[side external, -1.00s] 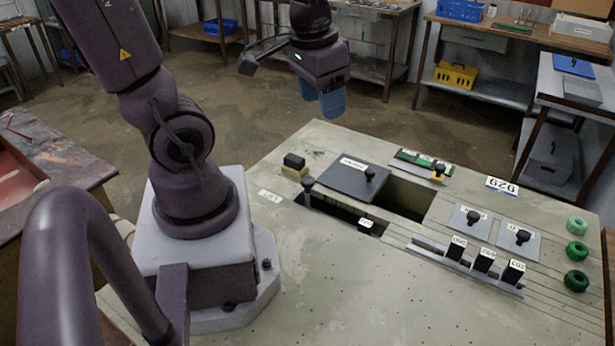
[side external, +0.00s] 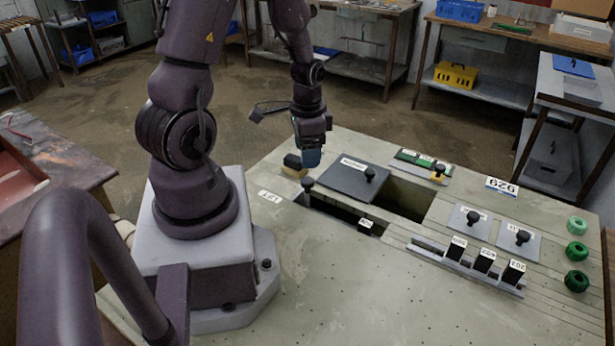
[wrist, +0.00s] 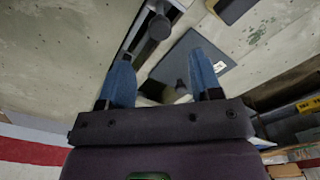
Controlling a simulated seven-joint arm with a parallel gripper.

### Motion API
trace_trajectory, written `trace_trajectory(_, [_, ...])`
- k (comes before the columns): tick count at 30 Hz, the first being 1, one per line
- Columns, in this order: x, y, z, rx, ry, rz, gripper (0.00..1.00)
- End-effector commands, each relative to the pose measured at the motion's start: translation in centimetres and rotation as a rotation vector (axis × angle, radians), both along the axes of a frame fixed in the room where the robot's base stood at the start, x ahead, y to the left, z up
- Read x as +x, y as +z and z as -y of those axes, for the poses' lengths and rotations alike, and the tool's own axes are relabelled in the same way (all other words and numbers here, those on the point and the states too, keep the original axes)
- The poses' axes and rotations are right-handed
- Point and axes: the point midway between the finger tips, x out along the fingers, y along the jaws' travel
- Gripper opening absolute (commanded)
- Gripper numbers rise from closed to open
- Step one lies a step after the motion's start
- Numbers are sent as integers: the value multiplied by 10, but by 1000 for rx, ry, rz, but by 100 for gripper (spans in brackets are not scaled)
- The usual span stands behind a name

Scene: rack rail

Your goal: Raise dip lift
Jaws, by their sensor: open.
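A white label, seemingly "LIFT" upside down (side external: 270,196), lies on the pale bench panel in the side view. Beside it a black round knob (side external: 308,184) stands at the left end of a dark slot; I take this as the dip lift's handle. A knob also shows in the wrist view (wrist: 158,27), beyond my fingertips. My gripper (side external: 312,157) points down with blue fingers, above and behind that knob, apart from it. In the wrist view its two fingers (wrist: 160,70) are spread, with nothing between them held. The slot's inside is mostly hidden.
A black block on a tan base (side external: 295,165) sits close beside my gripper. A dark plate with a knob (side external: 350,180) partly covers an open well (side external: 405,195). Several labelled black blocks (side external: 485,260) stand in a rail to the right. The front of the panel is clear.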

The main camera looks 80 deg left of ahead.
Motion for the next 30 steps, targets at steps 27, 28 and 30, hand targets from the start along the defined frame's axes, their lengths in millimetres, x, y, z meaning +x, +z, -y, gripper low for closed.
trace_trajectory(27, [0,-76,0,1,1,1,52])
trace_trajectory(28, [0,-76,0,0,1,0,45])
trace_trajectory(30, [0,-76,0,0,1,0,29])
